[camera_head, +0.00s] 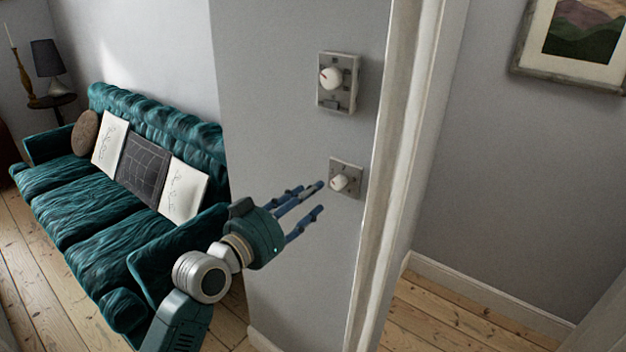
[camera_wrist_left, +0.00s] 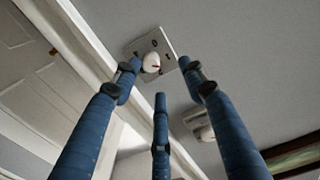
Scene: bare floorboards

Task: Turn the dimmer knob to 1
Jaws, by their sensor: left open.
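Two wall plates with white knobs are on the grey wall in the head view. The upper one (camera_head: 331,78) is larger, with a red mark on its knob. The lower dimmer knob (camera_head: 340,183) sits on a small square grey plate (camera_head: 348,167). My left gripper (camera_head: 313,198) is open, its blue fingers pointing at the lower knob from the left, apparently just short of it. In the left wrist view a white knob (camera_wrist_left: 151,62) with a red mark shows beyond the fingertips of the open gripper (camera_wrist_left: 160,85), with nothing held. My right gripper is not in view.
A white door frame (camera_head: 385,180) stands just right of the plates. A teal sofa (camera_head: 90,210) with cushions and flat panels is at left. A framed picture (camera_head: 519,66) hangs at upper right. Bare floorboards (camera_head: 450,318) show beyond the frame.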

